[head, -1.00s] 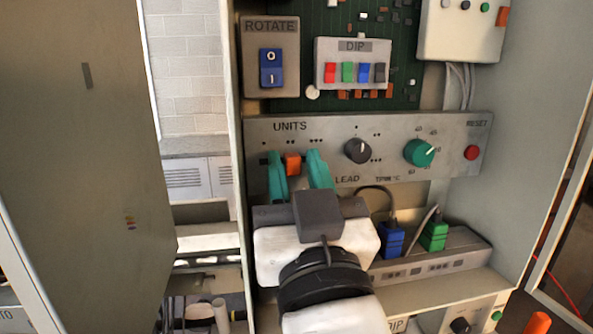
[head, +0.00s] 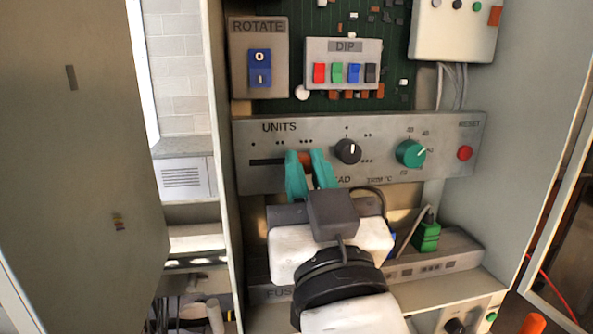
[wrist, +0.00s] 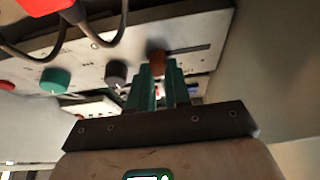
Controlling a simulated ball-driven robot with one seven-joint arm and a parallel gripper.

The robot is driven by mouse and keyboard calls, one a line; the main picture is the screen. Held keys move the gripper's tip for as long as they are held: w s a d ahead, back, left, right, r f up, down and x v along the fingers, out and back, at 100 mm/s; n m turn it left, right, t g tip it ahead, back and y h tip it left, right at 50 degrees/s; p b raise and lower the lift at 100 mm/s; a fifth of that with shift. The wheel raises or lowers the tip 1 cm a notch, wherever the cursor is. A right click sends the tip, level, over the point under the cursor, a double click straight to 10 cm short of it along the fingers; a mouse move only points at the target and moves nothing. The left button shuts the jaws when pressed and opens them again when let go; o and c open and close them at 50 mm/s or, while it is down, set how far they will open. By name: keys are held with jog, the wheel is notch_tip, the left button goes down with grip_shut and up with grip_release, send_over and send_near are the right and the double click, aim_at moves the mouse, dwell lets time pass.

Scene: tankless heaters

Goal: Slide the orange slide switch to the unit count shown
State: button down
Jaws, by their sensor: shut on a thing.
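The orange slide switch (head: 306,159) sits in a dark horizontal slot (head: 268,162) on the grey UNITS panel (head: 400,132). It is at the slot's right end, under the three-dot mark. The one-dot and two-dot marks are to its left. My gripper (head: 309,166) has its teal fingers on either side of the switch and is shut on it. The fingers partly hide the switch. In the wrist view, the switch (wrist: 157,62) shows reddish-brown just beyond the fingertips of my gripper (wrist: 160,76).
On the same panel are a black LEAD knob (head: 347,151), a teal temperature knob (head: 410,153) and a red RESET button (head: 465,153). A blue ROTATE rocker (head: 260,68) and a DIP block (head: 343,64) are above. A green plug (head: 427,236) is below right.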

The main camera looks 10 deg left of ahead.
jog(key=shift+w+d, duration=0.15)
jog(key=shift+d, duration=0.3)
jog(key=c, duration=1.4)
grip_release()
jog(key=shift+d, duration=0.15)
jog(key=o, duration=0.4)
jog(key=shift+c, duration=0.2)
jog(key=v, duration=1)
jog(key=shift+s+f+b, duration=0.2)
jog(key=shift+s+b, duration=0.15)
jog(key=shift+b, duration=0.05)
